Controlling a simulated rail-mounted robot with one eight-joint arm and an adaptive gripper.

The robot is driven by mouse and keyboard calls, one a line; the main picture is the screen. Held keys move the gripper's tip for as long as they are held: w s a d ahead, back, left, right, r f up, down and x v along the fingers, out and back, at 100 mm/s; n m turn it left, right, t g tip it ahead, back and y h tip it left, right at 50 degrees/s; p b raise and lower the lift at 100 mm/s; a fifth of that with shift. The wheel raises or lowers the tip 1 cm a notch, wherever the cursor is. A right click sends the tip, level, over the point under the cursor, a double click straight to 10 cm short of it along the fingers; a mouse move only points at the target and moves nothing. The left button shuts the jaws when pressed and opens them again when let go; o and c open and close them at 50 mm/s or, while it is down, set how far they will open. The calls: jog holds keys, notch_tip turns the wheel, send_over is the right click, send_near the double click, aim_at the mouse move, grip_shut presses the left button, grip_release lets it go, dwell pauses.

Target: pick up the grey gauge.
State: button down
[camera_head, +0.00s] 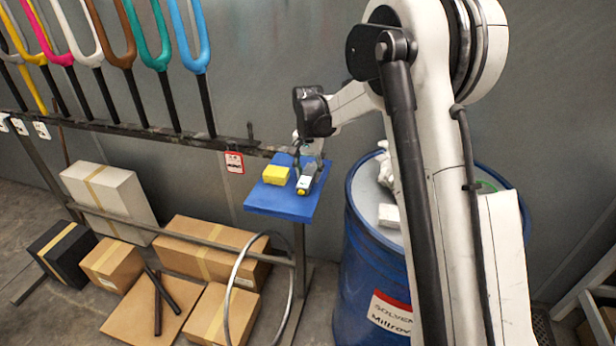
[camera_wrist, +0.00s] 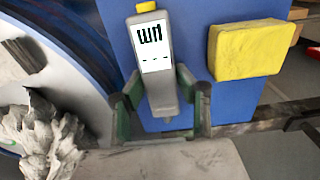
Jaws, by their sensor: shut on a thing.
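The grey gauge (camera_wrist: 160,92) is a slim grey body with a white display and a yellow tip, seen in the wrist view between my gripper's fingers. My gripper (camera_wrist: 161,101) is shut on the gauge's lower part, with a finger on each side. In the head view the gauge (camera_head: 304,186) shows at the right part of the small blue shelf (camera_head: 282,206), with my gripper (camera_head: 309,160) at its far end. I cannot tell whether the gauge touches the shelf or is just above it.
A yellow block (camera_head: 276,175) lies on the shelf beside the gauge, to its left. A blue drum (camera_head: 361,270) with crumpled rag (camera_wrist: 50,135) and a white block (camera_head: 389,215) on top stands to the right. A rail with coloured frame forks (camera_head: 203,40) runs behind left; cardboard boxes (camera_head: 213,245) lie below.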

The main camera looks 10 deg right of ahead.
aim_at(308, 173)
jog(key=shift+r, duration=0.1)
notch_tip(308, 173, up, 4)
jog(key=shift+r+b, duration=0.1)
jog(key=shift+b, duration=0.35)
jog(key=s+a+r+b, duration=0.1)
jog(key=s+a+r, duration=0.4)
jog(key=a, duration=0.5)
jog(key=shift+s+r, duration=0.35)
jog(key=shift+r, duration=0.45)
